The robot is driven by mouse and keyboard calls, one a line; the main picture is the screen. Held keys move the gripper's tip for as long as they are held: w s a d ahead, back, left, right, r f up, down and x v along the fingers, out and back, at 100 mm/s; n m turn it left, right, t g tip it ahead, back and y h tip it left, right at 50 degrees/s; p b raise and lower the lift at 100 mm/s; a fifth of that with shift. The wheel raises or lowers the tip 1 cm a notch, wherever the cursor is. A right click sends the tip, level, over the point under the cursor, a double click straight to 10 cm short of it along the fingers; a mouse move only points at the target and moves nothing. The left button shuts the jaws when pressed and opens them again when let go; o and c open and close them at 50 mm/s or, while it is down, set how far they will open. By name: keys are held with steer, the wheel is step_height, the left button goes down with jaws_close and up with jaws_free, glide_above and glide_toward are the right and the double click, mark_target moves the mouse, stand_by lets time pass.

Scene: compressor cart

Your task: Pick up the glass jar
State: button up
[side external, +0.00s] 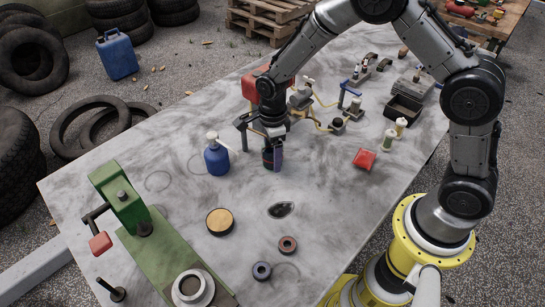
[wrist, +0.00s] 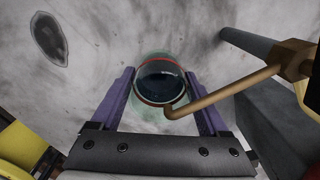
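The glass jar (wrist: 160,82) shows from above in the wrist view, with a round dark top or contents, a red ring and a greenish clear edge. It stands on the grey table. My gripper (wrist: 160,76) has its two purple fingers on either side of the jar, close to its wall. I cannot tell whether they press on it. In the side view my gripper (side external: 273,160) points straight down at the table, and the jar is mostly hidden behind it as a dark shape.
A blue pump bottle (side external: 216,158) stands just left of my gripper. A red compressor (side external: 258,84) with brass tubes is close behind; a brass tube (wrist: 225,98) reaches near the jar. A red block (side external: 364,159) lies to the right.

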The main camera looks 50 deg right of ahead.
jaws_close()
steer(key=shift+r, duration=0.1)
